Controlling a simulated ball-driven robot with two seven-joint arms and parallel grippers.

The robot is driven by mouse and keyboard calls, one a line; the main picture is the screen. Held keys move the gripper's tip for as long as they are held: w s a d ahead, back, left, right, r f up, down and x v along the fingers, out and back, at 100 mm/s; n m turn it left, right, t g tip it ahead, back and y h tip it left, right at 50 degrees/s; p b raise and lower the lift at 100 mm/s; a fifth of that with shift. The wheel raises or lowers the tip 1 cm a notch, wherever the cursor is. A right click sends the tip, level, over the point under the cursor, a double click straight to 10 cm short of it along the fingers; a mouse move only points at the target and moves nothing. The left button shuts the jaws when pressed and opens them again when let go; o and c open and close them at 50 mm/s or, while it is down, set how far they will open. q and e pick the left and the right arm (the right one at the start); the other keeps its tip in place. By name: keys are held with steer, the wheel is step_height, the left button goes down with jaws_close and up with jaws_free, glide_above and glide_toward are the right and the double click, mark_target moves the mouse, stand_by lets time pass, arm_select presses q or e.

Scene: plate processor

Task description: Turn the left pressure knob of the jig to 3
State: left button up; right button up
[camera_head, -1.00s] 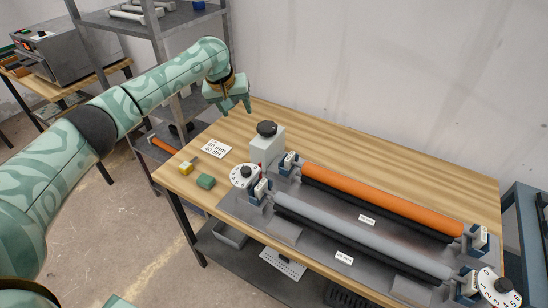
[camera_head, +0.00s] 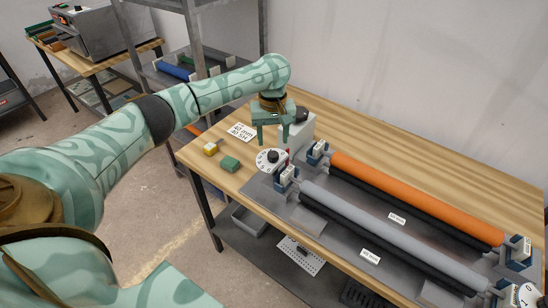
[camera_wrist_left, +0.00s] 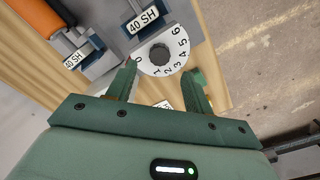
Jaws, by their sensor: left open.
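The left pressure knob (camera_head: 272,155) is a dark round knob on a white numbered dial at the left end of the jig (camera_head: 262,190). In the wrist view the knob (camera_wrist_left: 160,54) sits on its dial with numbers up to 6. My left gripper (camera_head: 272,140) is open and points down just above the knob. In the wrist view its two fingers (camera_wrist_left: 162,72) stand apart, one on each side of the dial's lower part, and nothing is between them. I cannot tell which number the knob points to. My right gripper is not in view.
An orange roller (camera_head: 410,195) and a grey roller (camera_head: 380,225) lie along the jig. A white block with a black cap (camera_head: 308,128) stands close behind the gripper. The right dial (camera_head: 527,294) is at the far end.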

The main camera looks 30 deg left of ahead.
mark_target(273, 154)
arm_select(q)
step_height(273, 154, down, 6)
steer(key=shift+f+b, duration=0.25)
steer(key=shift+b, duration=0.85)
